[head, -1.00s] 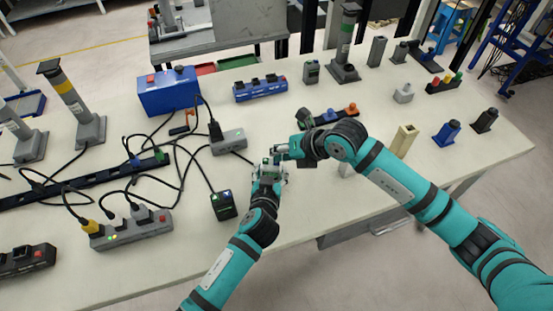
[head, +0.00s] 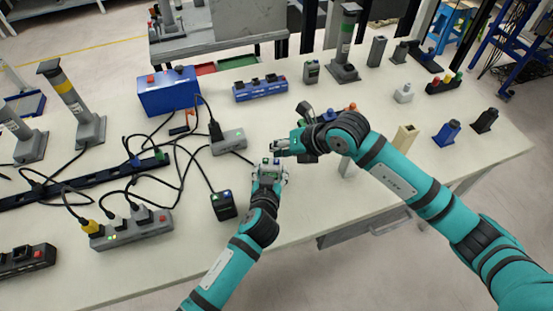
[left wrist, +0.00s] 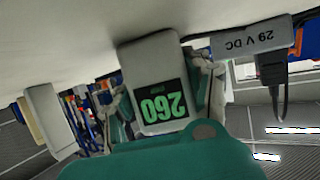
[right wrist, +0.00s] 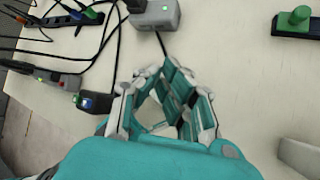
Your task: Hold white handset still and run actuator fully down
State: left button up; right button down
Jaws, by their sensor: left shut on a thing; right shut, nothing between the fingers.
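A pale handset (head: 268,170) with a lit green display (left wrist: 163,107) is held by my left gripper (head: 268,176) near the front middle of the table. In the left wrist view the pale handset body (left wrist: 152,60) stands between the two fingers. My right gripper (head: 276,148) is shut and empty, just beyond the handset and apart from it; its fingers also show in the right wrist view (right wrist: 172,100). Upright columns with dark top plates stand at the left (head: 72,95) and at the back (head: 346,40). I cannot tell which is the actuator.
A grey box (head: 228,142) with a green light lies behind the handset. A dark handset-like block (head: 223,205) stands just left of my left gripper. Cables cross the left half around a grey socket strip (head: 135,232) and a blue box (head: 168,92).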

aim_at(278, 159)
jog(key=shift+r, duration=2.5)
pick_arm(q)
jog(key=o, duration=1.3)
